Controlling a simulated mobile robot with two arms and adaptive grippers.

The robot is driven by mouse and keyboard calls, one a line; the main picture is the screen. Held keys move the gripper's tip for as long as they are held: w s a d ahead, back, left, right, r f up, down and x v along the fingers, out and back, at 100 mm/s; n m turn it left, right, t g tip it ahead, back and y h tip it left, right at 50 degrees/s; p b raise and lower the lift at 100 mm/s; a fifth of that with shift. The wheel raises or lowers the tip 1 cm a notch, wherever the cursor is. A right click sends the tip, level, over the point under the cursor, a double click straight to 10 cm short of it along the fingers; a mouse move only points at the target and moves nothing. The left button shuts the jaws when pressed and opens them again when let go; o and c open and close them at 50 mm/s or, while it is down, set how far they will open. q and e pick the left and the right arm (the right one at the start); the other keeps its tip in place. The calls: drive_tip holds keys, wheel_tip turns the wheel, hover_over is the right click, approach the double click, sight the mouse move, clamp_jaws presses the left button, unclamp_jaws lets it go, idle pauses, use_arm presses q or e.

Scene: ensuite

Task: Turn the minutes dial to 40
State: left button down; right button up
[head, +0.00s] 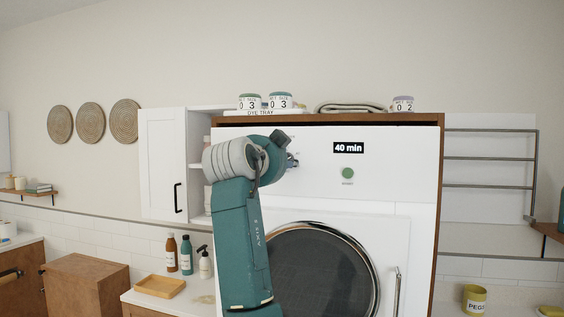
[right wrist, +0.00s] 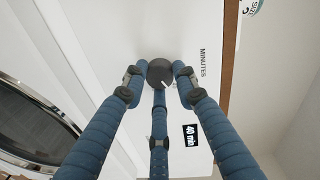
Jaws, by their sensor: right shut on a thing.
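The minutes dial (right wrist: 160,73) is a dark round knob with a light pointer mark on the white front panel, beside the word MINUTES in the right wrist view. My right gripper (right wrist: 161,82) has its blue fingers closed around the dial. In the head view my right arm (head: 240,220) rises in front of the machine and its wrist hides the dial. The display (head: 348,147) reads 40 min, and it also shows in the right wrist view (right wrist: 191,135). My left gripper is not in view.
A green button (head: 348,173) sits below the display. The round dark door (head: 325,275) with a vertical handle (head: 397,290) is below. Labelled tins, a dye tray (head: 262,112) and a folded cloth (head: 350,107) lie on top. Bottles (head: 187,254) stand on the left counter.

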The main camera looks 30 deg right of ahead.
drive_tip(key=shift+s+d+r, duration=0.1)
drive_tip(key=shift+s+r, duration=0.05)
drive_tip(key=shift+r, duration=0.05)
drive_tip(key=o, duration=0.9)
drive_tip(key=shift+o, duration=1.2)
drive_tip(key=shift+s+d, duration=0.1)
drive_tip(key=shift+d, duration=0.05)
drive_tip(key=shift+f, duration=0.1)
drive_tip(key=v, duration=1.2)
